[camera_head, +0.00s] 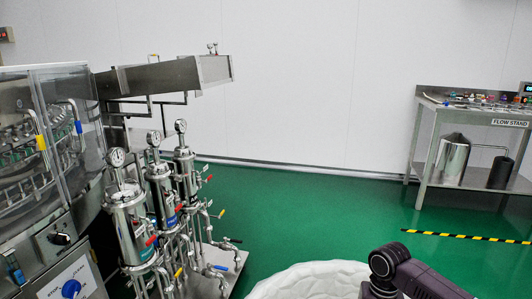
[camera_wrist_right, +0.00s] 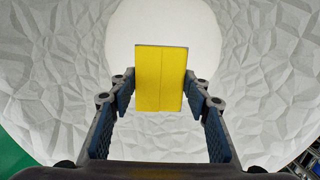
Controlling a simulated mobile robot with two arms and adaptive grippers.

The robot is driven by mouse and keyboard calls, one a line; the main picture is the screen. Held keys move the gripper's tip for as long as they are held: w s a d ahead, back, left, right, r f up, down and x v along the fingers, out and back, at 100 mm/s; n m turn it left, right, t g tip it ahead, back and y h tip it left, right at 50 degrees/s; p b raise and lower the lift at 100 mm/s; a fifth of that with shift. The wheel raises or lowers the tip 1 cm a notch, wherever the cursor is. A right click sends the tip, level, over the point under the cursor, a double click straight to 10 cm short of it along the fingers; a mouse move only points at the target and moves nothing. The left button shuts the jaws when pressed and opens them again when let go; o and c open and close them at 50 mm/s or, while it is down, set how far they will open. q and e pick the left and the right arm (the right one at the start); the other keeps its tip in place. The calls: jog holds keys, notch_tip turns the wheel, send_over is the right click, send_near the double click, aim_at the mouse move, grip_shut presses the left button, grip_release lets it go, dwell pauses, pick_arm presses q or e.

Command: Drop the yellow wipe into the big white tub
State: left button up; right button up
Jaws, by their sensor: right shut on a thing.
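The yellow wipe (camera_wrist_right: 160,78) is a flat rectangle with a centre line, seen in the right wrist view. My right gripper (camera_wrist_right: 160,92) is shut on it, with a finger at each side edge. The big white tub (camera_wrist_right: 55,65) has a faceted wall that fills most of that view around the wipe. A smooth pale round area of the tub shows behind the wipe. In the head view the tub's rim (camera_head: 312,278) shows at the bottom edge, with my right arm in front of it. The right fingers and the wipe are not seen there. My left gripper is out of view.
A washer machine with filter housings (camera_head: 130,225) and valves stands on the left. A steel flow stand (camera_head: 470,105) stands at the back right, with a striped floor tape (camera_head: 465,236) before it. Green floor (camera_head: 310,210) between them is clear.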

jog(key=o, duration=1.1)
notch_tip(320, 180, up, 12)
jog(key=w, duration=0.1)
jog(key=shift+w+d, duration=0.2)
